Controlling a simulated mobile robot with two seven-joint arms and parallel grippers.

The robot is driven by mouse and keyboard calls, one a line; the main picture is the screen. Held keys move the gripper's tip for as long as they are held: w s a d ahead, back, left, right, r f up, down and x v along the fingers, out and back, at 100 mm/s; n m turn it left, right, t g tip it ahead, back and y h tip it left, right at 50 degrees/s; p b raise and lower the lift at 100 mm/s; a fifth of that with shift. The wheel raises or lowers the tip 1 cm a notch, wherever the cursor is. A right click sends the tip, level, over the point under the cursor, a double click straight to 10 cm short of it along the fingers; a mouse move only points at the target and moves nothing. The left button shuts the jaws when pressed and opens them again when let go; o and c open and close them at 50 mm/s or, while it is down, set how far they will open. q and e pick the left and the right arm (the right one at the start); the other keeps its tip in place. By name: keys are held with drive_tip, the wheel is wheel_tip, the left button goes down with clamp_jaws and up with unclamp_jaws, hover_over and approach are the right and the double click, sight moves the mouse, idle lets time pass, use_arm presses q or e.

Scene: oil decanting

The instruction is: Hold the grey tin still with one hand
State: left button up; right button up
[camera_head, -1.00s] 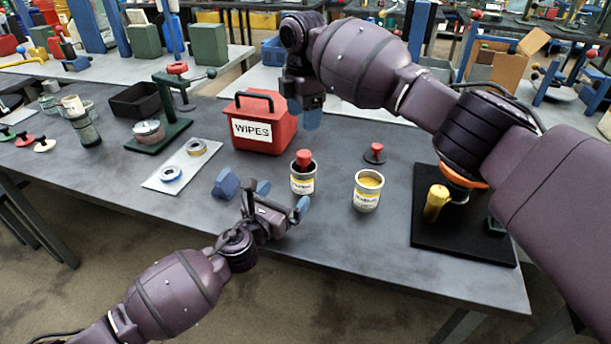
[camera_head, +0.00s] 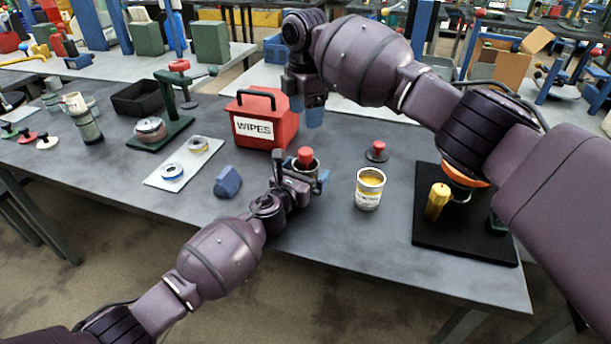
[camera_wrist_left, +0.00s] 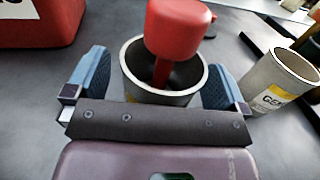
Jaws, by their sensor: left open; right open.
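The grey tin (camera_wrist_left: 132,93) stands on the table with a red-knobbed tool (camera_wrist_left: 178,28) standing in its mouth. In the head view the tin (camera_head: 316,166) is mostly hidden behind my left gripper, and the red knob (camera_head: 305,155) shows above it. My left gripper (camera_wrist_left: 158,82) is open, with one blue finger on each side of the tin and small gaps showing. It also shows in the head view (camera_head: 298,180). My right gripper (camera_head: 309,110) hangs above the table beside the red wipes box, with its blue fingers pointing down.
The red wipes box (camera_head: 265,122) is behind the grey tin. A blue block (camera_head: 228,182) lies left. A black mat (camera_head: 425,240) lies at right.

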sight(306, 150)
use_arm(q)
drive_tip(key=c, duration=1.3)
drive_tip(key=shift+c, duration=0.2)
use_arm(e)
wheel_tip(306, 150, down, 12)
drive_tip(key=m, duration=0.6)
drive_tip(key=shift+d+r, duration=0.1)
drive_tip(key=shift+r, duration=0.15)
drive_tip(key=c, duration=1.1)
drive_tip(key=shift+r, duration=0.85)
drive_tip(key=shift+r, duration=0.3)
